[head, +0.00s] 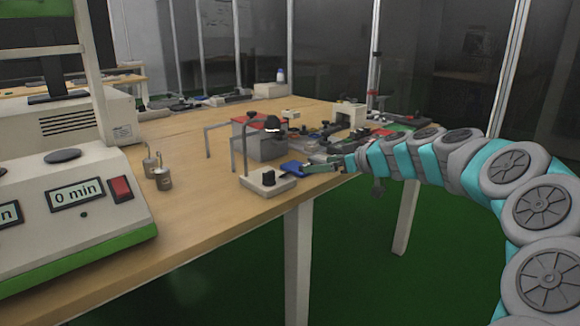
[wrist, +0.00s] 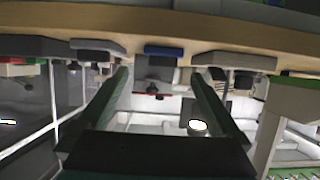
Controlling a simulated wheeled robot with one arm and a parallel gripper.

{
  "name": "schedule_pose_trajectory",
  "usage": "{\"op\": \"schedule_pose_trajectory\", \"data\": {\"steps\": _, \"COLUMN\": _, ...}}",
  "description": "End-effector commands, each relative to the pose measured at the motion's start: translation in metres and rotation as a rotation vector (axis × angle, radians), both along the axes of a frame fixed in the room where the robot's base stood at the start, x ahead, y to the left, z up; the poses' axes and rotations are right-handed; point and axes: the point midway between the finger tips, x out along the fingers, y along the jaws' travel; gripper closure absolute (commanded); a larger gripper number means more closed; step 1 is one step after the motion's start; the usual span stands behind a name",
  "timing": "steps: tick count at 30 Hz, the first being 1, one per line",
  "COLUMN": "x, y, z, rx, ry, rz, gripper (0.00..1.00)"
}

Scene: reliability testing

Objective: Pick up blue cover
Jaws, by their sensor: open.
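A blue flat piece, which looks like the blue cover (head: 292,168), lies near the table's front edge, just right of a white stand base. In the wrist view, which looks upside down, a blue strip (wrist: 163,51) shows at the table edge, ahead of and between my fingers. My gripper (head: 308,168) is beside the blue piece in the head view, at its right. In the wrist view my gripper (wrist: 160,76) has its two dark green fingers spread, with nothing held between them. I cannot tell whether a fingertip touches the piece.
The white stand (head: 267,182) with a black knob and bent rod is close to the left. A grey box with a red top (head: 262,137) stands behind. Small parts crowd the right.

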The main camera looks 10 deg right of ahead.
Motion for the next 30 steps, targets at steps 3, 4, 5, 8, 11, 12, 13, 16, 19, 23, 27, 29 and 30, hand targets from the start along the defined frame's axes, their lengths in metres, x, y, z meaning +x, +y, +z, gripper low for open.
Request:
{"op": "schedule_pose_trajectory", "data": {"steps": 3, "x": 0.009, "y": 0.008, "z": -0.005, "rx": 0.001, "ry": 0.003, "rz": 0.002, "gripper": 0.00}}
{"op": "schedule_pose_trajectory", "data": {"steps": 4, "x": 0.012, "y": 0.009, "z": -0.006, "rx": 0.001, "ry": 0.004, "rz": 0.002, "gripper": 0.00}}
{"op": "schedule_pose_trajectory", "data": {"steps": 5, "x": 0.014, "y": 0.011, "z": -0.008, "rx": 0.001, "ry": 0.004, "rz": 0.002, "gripper": 0.00}}
{"op": "schedule_pose_trajectory", "data": {"steps": 8, "x": 0.020, "y": 0.017, "z": -0.011, "rx": 0.001, "ry": 0.005, "rz": 0.004, "gripper": 0.00}}
{"op": "schedule_pose_trajectory", "data": {"steps": 11, "x": 0.029, "y": 0.026, "z": -0.014, "rx": 0.001, "ry": 0.005, "rz": 0.004, "gripper": 0.00}}
{"op": "schedule_pose_trajectory", "data": {"steps": 12, "x": 0.033, "y": 0.029, "z": -0.016, "rx": 0.000, "ry": 0.005, "rz": 0.003, "gripper": 0.00}}
{"op": "schedule_pose_trajectory", "data": {"steps": 13, "x": 0.037, "y": 0.032, "z": -0.018, "rx": -0.001, "ry": 0.003, "rz": 0.003, "gripper": 0.00}}
{"op": "schedule_pose_trajectory", "data": {"steps": 16, "x": 0.047, "y": 0.039, "z": -0.024, "rx": 0.000, "ry": 0.003, "rz": 0.001, "gripper": 0.00}}
{"op": "schedule_pose_trajectory", "data": {"steps": 19, "x": 0.052, "y": 0.042, "z": -0.027, "rx": -0.001, "ry": 0.002, "rz": 0.001, "gripper": 0.00}}
{"op": "schedule_pose_trajectory", "data": {"steps": 23, "x": 0.054, "y": 0.043, "z": -0.028, "rx": -0.001, "ry": 0.002, "rz": 0.000, "gripper": 0.00}}
{"op": "schedule_pose_trajectory", "data": {"steps": 27, "x": 0.054, "y": 0.043, "z": -0.028, "rx": 0.000, "ry": 0.001, "rz": 0.001, "gripper": 0.01}}
{"op": "schedule_pose_trajectory", "data": {"steps": 29, "x": 0.053, "y": 0.044, "z": -0.028, "rx": 0.000, "ry": 0.002, "rz": 0.001, "gripper": 0.08}}
{"op": "schedule_pose_trajectory", "data": {"steps": 30, "x": 0.053, "y": 0.044, "z": -0.028, "rx": 0.000, "ry": 0.002, "rz": 0.001, "gripper": 0.12}}
